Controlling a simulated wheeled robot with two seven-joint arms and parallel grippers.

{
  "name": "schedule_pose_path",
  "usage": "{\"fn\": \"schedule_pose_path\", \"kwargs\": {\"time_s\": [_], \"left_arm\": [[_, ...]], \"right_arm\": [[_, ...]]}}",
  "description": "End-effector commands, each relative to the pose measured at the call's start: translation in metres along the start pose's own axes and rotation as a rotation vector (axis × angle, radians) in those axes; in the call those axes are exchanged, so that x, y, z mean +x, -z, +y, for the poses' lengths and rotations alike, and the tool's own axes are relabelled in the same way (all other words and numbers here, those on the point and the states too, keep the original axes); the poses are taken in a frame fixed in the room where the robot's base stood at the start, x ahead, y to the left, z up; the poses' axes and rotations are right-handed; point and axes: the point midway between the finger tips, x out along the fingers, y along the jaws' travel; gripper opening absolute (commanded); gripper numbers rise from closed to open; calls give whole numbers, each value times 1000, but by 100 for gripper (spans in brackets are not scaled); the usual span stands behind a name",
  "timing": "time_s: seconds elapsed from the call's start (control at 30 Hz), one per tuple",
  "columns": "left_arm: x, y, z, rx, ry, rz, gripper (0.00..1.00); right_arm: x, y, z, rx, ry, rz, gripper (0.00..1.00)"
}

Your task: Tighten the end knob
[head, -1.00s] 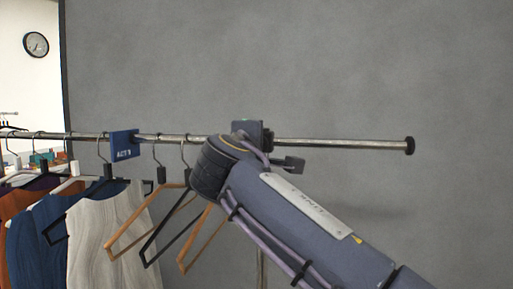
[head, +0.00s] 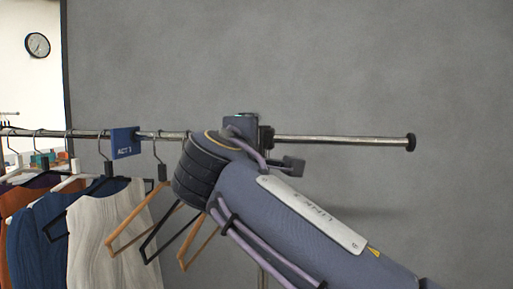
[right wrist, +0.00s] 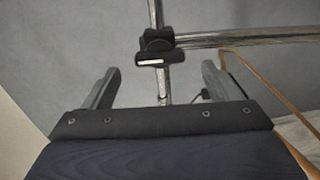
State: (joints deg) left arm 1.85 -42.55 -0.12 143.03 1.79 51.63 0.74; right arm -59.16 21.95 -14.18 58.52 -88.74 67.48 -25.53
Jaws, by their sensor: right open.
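A round black end knob (head: 411,142) sits on the right tip of the horizontal metal rail (head: 340,140) in the head view. My right gripper (right wrist: 160,68) is open and empty in the right wrist view. A black clamp (right wrist: 155,48) where the rail meets the upright shows between and beyond its fingers. In the head view my arm link largely hides the gripper. My left gripper is not in view.
Several hangers, one of them wooden (head: 142,215), hang close left of my arm. A light garment (head: 105,235) and blue garments (head: 45,245) hang farther left, by a blue sign (head: 125,142). The rail's right stretch is bare, with free room around the knob.

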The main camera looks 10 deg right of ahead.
Motion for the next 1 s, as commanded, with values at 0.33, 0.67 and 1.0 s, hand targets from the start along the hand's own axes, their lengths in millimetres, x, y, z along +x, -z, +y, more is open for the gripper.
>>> {"fn": "schedule_pose_path", "kwargs": {"time_s": [0.33,0.67,1.0], "left_arm": [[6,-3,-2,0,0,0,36],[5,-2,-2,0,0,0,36],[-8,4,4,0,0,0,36]], "right_arm": [[-34,0,0,0,0,0,82],[-29,-5,-5,5,19,-1,82],[16,-121,-146,251,515,-22,82]]}}
